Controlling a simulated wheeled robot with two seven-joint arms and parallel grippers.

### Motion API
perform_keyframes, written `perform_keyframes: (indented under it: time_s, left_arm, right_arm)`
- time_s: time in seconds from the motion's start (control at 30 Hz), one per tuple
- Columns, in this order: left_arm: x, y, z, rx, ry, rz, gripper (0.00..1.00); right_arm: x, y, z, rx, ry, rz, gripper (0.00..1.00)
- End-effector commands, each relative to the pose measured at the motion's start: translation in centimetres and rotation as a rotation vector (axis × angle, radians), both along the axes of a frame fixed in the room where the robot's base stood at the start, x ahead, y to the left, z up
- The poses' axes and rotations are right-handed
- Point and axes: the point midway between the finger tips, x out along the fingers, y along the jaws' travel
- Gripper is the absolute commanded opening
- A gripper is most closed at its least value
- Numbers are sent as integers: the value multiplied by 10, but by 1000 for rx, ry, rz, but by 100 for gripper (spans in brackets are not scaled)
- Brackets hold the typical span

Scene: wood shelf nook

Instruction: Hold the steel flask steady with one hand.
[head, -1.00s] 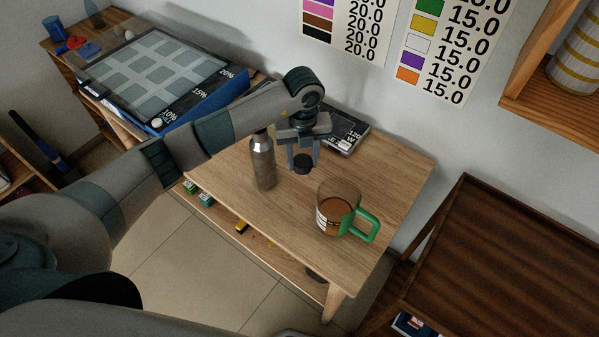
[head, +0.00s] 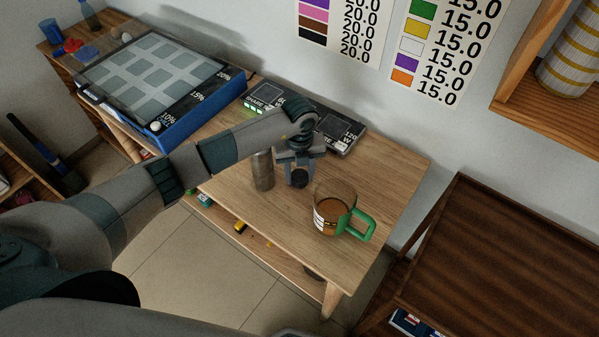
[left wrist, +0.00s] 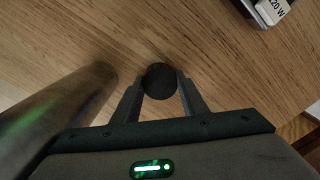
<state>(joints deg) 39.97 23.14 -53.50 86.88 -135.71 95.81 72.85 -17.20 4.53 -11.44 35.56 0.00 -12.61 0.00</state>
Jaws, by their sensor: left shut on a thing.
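The steel flask (head: 263,172) stands upright on the small wooden table; my left arm hides its top in the head view. It also shows large at the left of the left wrist view (left wrist: 50,108). My left gripper (head: 299,171) is just right of the flask, pointing down, apart from it. It is shut on a small round black cap-like piece (head: 299,179), which shows between the fingertips in the left wrist view (left wrist: 160,80). I cannot tell whether the black piece touches the table. My right gripper is not in view.
A glass mug (head: 332,208) with a green handle and brown contents stands right of the gripper. Dark flat boxes (head: 340,133) lie at the table's back. A blue panelled case (head: 165,85) is at the left. The wooden table (head: 385,170) is bare at the right.

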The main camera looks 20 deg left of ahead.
Motion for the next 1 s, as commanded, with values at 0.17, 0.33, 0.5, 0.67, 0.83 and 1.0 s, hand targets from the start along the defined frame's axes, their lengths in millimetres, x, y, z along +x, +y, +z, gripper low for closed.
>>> perform_keyframes:
  time_s: [0.17, 0.33, 0.5, 0.67, 0.83, 1.0]
  left_arm:
    - [0, 0, 0, -1, 0, -1, 12]
    - [0, 0, -4, 0, 0, -1, 12]
    - [0, 0, -3, 0, 0, 0, 58]
    - [0, 0, -3, 0, 0, 0, 58]
    - [0, 0, -1, 0, 0, 0, 58]
    - [1, 0, 7, 0, -4, -2, 58]
  right_arm:
    - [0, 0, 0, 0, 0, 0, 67]
    - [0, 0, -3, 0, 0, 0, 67]
    - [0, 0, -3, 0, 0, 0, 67]
    - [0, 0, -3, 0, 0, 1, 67]
    - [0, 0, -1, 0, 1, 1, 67]
    - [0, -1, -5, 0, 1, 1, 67]
